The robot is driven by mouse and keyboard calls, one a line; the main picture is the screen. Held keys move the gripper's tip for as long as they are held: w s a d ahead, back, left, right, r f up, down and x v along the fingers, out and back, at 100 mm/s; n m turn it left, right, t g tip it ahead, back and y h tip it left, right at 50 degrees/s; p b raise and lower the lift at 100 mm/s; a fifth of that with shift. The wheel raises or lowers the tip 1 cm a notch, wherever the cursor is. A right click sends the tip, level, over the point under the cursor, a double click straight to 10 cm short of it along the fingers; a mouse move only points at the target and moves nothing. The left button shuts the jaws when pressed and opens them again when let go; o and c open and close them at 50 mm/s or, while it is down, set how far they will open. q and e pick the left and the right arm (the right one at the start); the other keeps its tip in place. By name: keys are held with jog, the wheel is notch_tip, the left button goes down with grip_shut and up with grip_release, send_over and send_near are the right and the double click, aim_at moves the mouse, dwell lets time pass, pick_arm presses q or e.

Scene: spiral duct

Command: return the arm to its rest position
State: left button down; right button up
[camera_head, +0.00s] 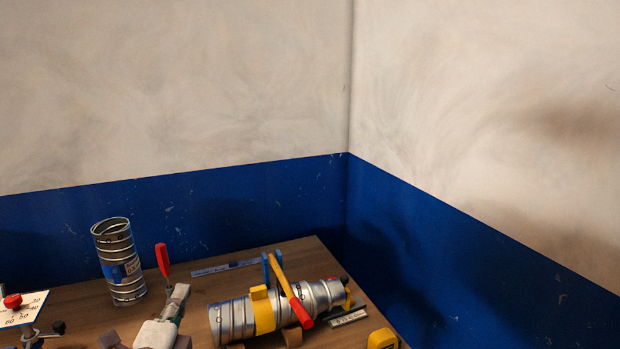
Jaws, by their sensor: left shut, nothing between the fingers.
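My left gripper (178,294) comes in at the bottom edge, left of the middle, and points away over the table. It is shut with nothing between its fingers. A red handle (162,260) stands up just beyond and left of its tips; I cannot tell what it belongs to. An upright spiral duct piece (119,262) with a blue label stands to its left. A lying metal duct assembly (236,320) with a yellow band and a red-ended lever lies to its right. My right gripper is not in view.
The wooden table (215,288) ends before blue-and-white corner walls. A blue strip (224,268) lies at the back, a small marked bar (348,318) and a yellow object (382,339) at the right. A numbered plate (22,308) with a red knob is at far left.

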pick_arm(q)
jog(key=s+f+n+g+y, duration=0.2)
jog(key=s+f+n+g, duration=0.45)
jog(key=f, duration=0.55)
jog(key=s+d+f+n+g+h, duration=0.1)
jog(key=s+f+n+g, duration=0.4)
jog(key=s+f, duration=0.45)
jog(key=s+d+f+n+g+h, duration=0.1)
jog(key=s+f+n+g, duration=0.4)
jog(key=s, duration=0.8)
notch_tip(320, 180, down, 33)
jog(key=b, duration=0.8)
jog(key=s+a+f+g+b, duration=0.1)
jog(key=s+f+b, duration=0.3)
jog(key=s+f, duration=0.5)
jog(key=s+a+f+g+b, duration=0.1)
jog(key=s+f+b, duration=0.3)
jog(key=s+f, duration=0.5)
notch_tip(320, 180, down, 8)
jog(key=shift+s+a+f, duration=0.15)
jog(key=shift+a, duration=0.05)
